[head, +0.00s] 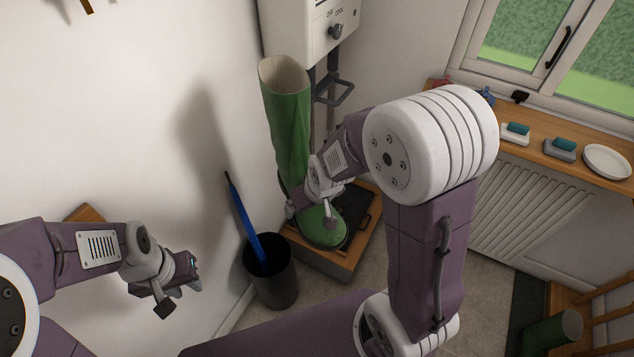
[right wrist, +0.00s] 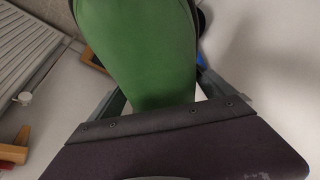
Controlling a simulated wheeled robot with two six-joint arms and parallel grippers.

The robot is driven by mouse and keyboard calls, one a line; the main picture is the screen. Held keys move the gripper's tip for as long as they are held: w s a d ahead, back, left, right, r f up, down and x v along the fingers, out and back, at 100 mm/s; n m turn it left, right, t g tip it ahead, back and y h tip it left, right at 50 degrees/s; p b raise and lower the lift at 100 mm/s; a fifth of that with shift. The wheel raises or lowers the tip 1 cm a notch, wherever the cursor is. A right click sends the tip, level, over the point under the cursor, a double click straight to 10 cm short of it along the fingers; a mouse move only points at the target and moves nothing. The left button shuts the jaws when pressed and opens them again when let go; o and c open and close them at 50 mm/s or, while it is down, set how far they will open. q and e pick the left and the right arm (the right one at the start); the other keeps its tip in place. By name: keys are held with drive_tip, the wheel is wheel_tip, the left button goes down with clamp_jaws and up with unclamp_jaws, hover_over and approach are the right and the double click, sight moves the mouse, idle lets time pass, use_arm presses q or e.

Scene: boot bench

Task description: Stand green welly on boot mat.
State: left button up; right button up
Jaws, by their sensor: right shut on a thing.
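The green welly (head: 286,125) stands upright, its pale open top uppermost and its toe towards the front. Its foot is over the left part of the dark boot mat (head: 362,204), which lies on a low wooden bench. I cannot tell whether the sole touches the mat. My right gripper (head: 308,208) is shut on the welly low on its leg. In the right wrist view the green leg (right wrist: 145,50) fills the space between the fingers. My left gripper (head: 180,298) is open and empty, at the lower left before the wall.
A black bin (head: 271,285) holding a blue umbrella (head: 246,225) stands left of the bench (head: 327,263). A white wall unit (head: 305,30) hangs behind. A wooden sill (head: 560,150) with small dishes runs right. Another green cylindrical thing (head: 548,335) shows at lower right.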

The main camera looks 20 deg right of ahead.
drive_tip(key=a+m, duration=0.1)
drive_tip(key=a, duration=0.6)
drive_tip(key=shift+w+a+r+m+h, duration=0.15)
drive_tip(key=shift+w+r+m+h, duration=0.05)
drive_tip(key=shift+m+h, duration=0.1)
